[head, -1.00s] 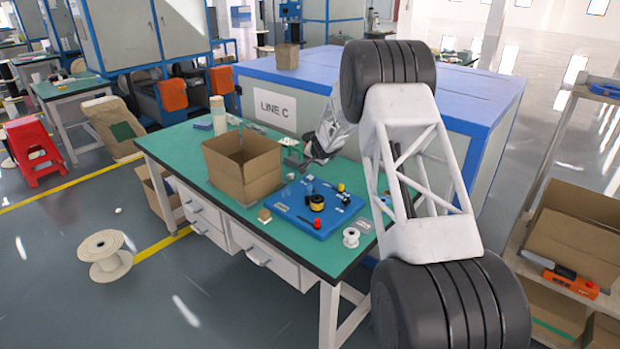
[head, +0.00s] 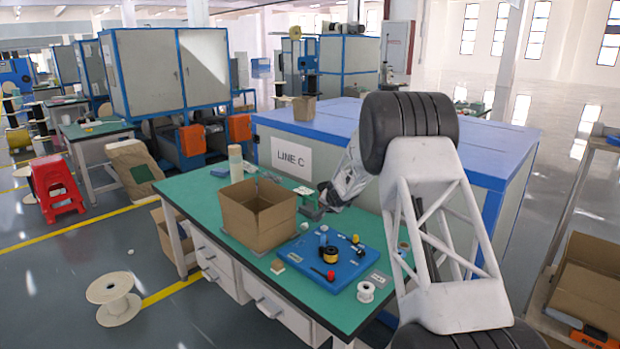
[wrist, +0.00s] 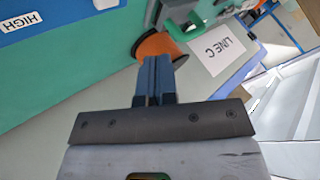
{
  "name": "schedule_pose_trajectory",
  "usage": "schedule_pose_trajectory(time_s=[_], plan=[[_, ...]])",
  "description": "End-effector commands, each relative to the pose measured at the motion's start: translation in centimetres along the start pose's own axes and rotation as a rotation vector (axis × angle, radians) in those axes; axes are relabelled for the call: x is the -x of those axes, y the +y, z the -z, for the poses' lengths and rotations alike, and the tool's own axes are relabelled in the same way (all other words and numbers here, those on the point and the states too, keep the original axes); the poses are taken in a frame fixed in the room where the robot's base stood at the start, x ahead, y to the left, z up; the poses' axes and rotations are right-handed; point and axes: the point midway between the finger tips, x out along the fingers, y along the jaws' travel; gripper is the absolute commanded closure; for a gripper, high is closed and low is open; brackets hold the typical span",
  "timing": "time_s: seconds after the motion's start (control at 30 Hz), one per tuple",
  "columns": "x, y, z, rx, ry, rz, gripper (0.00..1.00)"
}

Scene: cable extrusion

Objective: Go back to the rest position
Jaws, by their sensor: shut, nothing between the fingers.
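My gripper (head: 323,203) hangs over the back of the green bench (head: 212,205), just right of the open cardboard box (head: 258,228). It is small and partly blurred in the head view. In the wrist view its two dark blue fingers (wrist: 155,68) are together with nothing between them. The fingertips overlap the picture of an orange spool (wrist: 158,45); I cannot tell how far apart they are in depth. The blue board (head: 335,272) on the bench holds a black and yellow round part, a red part and other small pieces.
A white spool (head: 365,292) stands at the bench's right front. The cabinet with the LINE C sign (head: 291,155) rises behind the bench. A shelf with a cardboard box (head: 590,287) is at the right. A large empty reel (head: 113,298) lies on the floor at left.

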Motion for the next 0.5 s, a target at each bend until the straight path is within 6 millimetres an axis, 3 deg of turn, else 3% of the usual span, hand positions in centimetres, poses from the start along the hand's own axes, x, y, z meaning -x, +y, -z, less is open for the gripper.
schedule_pose_trajectory(time_s=[0.17, 0.5], plan=[[3.9, -1.1, -0.1, 0.023, -0.017, 0.009, 1.00], [13.6, -3.2, -1.4, 0.080, -0.070, 0.021, 1.00]])
